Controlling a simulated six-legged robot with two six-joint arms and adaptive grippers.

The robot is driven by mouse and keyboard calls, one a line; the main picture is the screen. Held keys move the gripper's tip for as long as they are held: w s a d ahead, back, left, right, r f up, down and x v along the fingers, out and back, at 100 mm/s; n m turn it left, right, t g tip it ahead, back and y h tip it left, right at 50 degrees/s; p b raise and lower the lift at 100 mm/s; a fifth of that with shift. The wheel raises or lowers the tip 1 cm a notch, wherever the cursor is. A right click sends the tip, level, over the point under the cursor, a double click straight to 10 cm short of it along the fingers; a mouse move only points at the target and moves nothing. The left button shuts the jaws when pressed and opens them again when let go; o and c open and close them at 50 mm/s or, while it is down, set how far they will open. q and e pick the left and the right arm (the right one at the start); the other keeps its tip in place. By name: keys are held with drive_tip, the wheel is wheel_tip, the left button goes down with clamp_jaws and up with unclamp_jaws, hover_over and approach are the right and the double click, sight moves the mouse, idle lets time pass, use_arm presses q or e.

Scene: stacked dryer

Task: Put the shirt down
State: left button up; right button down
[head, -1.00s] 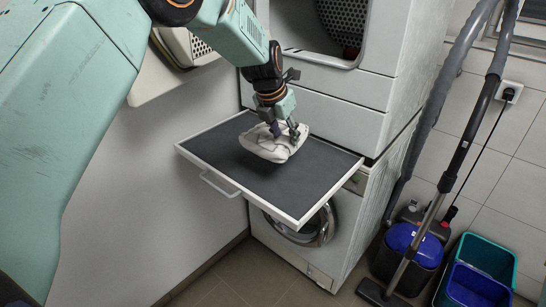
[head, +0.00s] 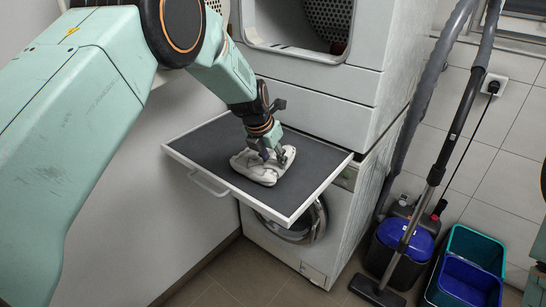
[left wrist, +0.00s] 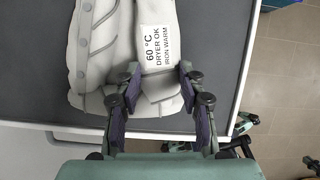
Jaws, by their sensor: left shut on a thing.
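The folded off-white shirt (head: 255,168) is on the dark pull-out shelf (head: 205,143), a little right of its middle. In the left wrist view the shirt (left wrist: 95,60) shows buttons and a label reading "60 °C DRYER OK IRON WARM". My left gripper (head: 272,156) points down at the shirt's right end. In the left wrist view its fingers (left wrist: 160,85) stand on both sides of a narrow part of the shirt and are shut on it. The shirt appears to touch the shelf. My right gripper is not in view.
The shelf has a white rim and a front handle (head: 208,184). Bare shelf surrounds the shirt.

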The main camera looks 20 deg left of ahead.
use_arm(q)
drive_tip(key=o, duration=1.1)
drive_tip(key=shift+s, duration=0.15)
drive_tip(key=shift+c, duration=0.2)
drive_tip(key=shift+o, duration=1.3)
drive_tip(key=shift+f, duration=0.1)
drive_tip(key=shift+r, duration=0.3)
drive_tip(key=p+v, duration=0.1)
drive_tip(key=v, duration=1)
drive_tip(key=shift+r, duration=0.4)
drive_tip(key=shift+s, duration=0.15)
